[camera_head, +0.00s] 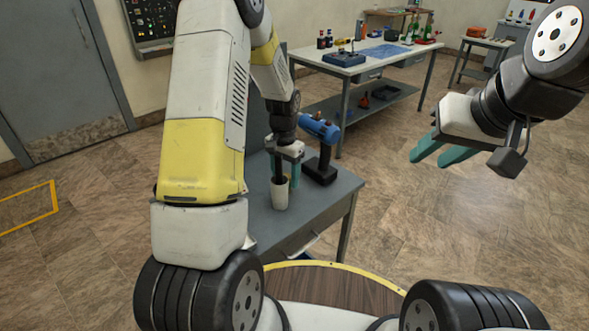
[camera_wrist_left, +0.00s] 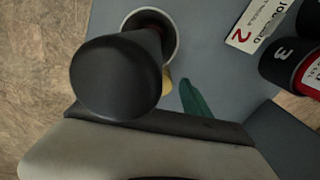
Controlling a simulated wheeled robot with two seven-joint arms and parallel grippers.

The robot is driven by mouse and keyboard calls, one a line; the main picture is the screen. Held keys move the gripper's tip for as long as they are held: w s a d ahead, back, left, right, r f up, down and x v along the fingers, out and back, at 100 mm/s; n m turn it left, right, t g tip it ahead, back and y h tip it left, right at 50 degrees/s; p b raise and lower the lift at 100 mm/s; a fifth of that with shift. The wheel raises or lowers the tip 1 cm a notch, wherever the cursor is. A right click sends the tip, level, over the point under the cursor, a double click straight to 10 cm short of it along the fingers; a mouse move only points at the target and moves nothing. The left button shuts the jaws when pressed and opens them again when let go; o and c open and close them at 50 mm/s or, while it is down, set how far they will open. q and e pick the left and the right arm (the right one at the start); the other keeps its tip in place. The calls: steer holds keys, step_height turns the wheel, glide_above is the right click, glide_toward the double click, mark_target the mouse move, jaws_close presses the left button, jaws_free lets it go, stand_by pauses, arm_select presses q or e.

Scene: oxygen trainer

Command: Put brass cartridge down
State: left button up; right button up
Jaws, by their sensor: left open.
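My left gripper (camera_head: 284,174) is open above the grey side table, pointing down at a white cup (camera_head: 280,202). A dark, round-topped cylinder (camera_wrist_left: 115,78) stands in the cup, between or beside the fingers. In the left wrist view the cup's rim (camera_wrist_left: 176,38) shows behind it, and one teal finger (camera_wrist_left: 200,105) is visible. A small brass-yellow piece (camera_wrist_left: 167,84) shows beside the cup and cylinder; most of it is hidden, and I cannot tell whether it is the brass cartridge. My right gripper (camera_head: 428,160) is open, empty and raised over the floor.
A blue and black tool (camera_head: 320,150) stands on the grey table (camera_head: 325,196) just right of the cup. The left wrist view shows a white label with a red 2 (camera_wrist_left: 252,24) and a dark item marked 3 (camera_wrist_left: 285,58). A workbench (camera_head: 365,66) stands further back.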

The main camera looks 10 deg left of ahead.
arm_select(q)
step_height(320, 180, down, 2)
steer(key=shift+f, duration=0.1)
jaws_close()
stand_by(0.5)
